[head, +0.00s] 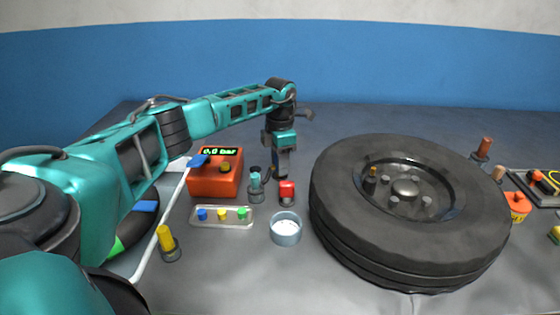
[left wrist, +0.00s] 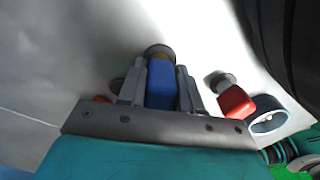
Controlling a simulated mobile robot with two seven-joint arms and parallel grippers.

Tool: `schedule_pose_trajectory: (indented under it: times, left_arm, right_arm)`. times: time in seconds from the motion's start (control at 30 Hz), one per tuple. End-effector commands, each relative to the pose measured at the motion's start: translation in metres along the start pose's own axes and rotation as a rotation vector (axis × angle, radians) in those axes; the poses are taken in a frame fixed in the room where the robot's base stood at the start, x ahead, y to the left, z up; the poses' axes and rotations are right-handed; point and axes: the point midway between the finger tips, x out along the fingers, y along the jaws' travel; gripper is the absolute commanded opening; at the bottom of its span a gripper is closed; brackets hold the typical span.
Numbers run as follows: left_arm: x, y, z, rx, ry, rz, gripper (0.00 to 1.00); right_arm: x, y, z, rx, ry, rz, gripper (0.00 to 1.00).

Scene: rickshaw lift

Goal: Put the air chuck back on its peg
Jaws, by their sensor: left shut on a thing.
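My left gripper (head: 281,172) is over the table, left of the tyre and just behind a red-topped post (head: 287,190). In the left wrist view, its fingers are shut on a blue block-like piece (left wrist: 161,84) with a round brownish end, which I take to be the air chuck. In the head view I cannot make out the held piece. Upright posts on dark round bases include a teal one (head: 255,183) and a yellow one (head: 167,241). I cannot tell which is the chuck's peg. My right gripper is not in view.
A large tyre (head: 337,219) lies flat at the right. An orange gauge box (head: 214,181) reads 0.0 bar. A tray (head: 210,223) with coloured pieces and a round bowl (head: 285,229) stand in front. A white bar (head: 160,232) lies at the left.

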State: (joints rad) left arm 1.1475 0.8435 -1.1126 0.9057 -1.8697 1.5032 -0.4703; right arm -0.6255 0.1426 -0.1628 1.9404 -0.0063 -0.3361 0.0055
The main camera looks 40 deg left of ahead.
Motion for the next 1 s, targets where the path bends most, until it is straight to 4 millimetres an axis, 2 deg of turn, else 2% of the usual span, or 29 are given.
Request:
schedule_pose_trajectory:
  times: [0.1, 0.13, 0.4, 0.6, 0.73, 1.0]
  left_arm:
    - [0.0000, -0.0001, 0.0000, 0.000, 0.000, 0.000, 0.05]
    - [-0.0001, -0.0001, 0.0000, 0.000, 0.000, 0.000, 0.36]
    - [-0.0001, 0.0000, -0.0001, 0.000, 0.000, 0.000, 0.62]
    - [0.0002, -0.0001, -0.0002, 0.000, 0.001, 0.000, 0.65]
    - [0.0002, 0.0000, -0.0003, 0.000, 0.001, 0.000, 0.77]
    - [-0.0012, 0.0000, -0.0002, 0.000, 0.000, 0.000, 0.77]
  right_arm:
    - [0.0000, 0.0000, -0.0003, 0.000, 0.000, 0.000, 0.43]
    - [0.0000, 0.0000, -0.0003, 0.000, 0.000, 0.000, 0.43]
    - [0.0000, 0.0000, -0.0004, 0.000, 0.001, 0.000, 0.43]
    - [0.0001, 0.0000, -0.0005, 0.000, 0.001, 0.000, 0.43]
    - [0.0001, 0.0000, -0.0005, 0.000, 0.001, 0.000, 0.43]
    - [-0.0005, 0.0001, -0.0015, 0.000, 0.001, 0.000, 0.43]
